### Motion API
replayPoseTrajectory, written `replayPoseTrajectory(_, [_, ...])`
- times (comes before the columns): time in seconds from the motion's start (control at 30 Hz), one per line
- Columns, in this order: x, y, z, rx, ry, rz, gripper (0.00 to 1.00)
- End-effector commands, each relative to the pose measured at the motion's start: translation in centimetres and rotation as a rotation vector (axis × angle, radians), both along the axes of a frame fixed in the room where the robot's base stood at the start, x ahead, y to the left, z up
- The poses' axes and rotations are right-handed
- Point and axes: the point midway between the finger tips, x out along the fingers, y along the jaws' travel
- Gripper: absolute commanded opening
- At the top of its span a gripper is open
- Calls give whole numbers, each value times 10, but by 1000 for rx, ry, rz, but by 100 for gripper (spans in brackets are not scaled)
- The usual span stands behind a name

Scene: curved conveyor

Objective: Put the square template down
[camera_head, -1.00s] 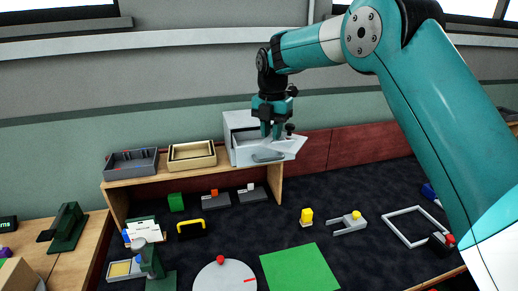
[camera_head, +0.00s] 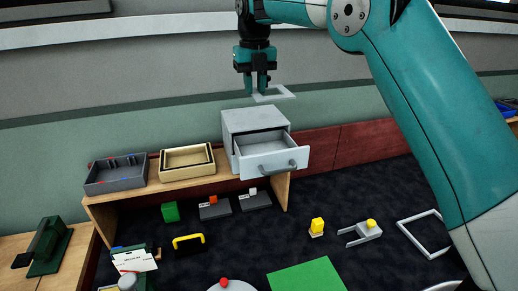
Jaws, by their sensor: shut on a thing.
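The square template (camera_head: 289,91) is a small, thin, light square frame, held in the air above and behind the open drawer. My gripper (camera_head: 262,86) points down and is shut on its left side. A grey cabinet (camera_head: 245,122) stands on the wooden shelf below it, with its drawer (camera_head: 264,160) pulled open towards the front right. The drawer's inside looks empty. A larger white square frame (camera_head: 433,252) lies on the dark mat at the right.
A grey tray (camera_head: 115,186) and a beige tray (camera_head: 187,174) sit on the shelf left of the cabinet.

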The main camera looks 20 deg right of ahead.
Motion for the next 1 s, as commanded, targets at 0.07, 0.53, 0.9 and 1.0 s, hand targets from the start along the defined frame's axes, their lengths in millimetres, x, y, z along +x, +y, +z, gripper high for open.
replayPoseTrajectory(0.07, [0,2,-6,0,2,5,0])
replayPoseTrajectory(0.53, [-1,11,-124,-1,5,16,0])
replayPoseTrajectory(0.9, [-1,8,-171,-1,4,12,0])
replayPoseTrajectory(1.0, [-1,8,-186,-1,4,12,0])
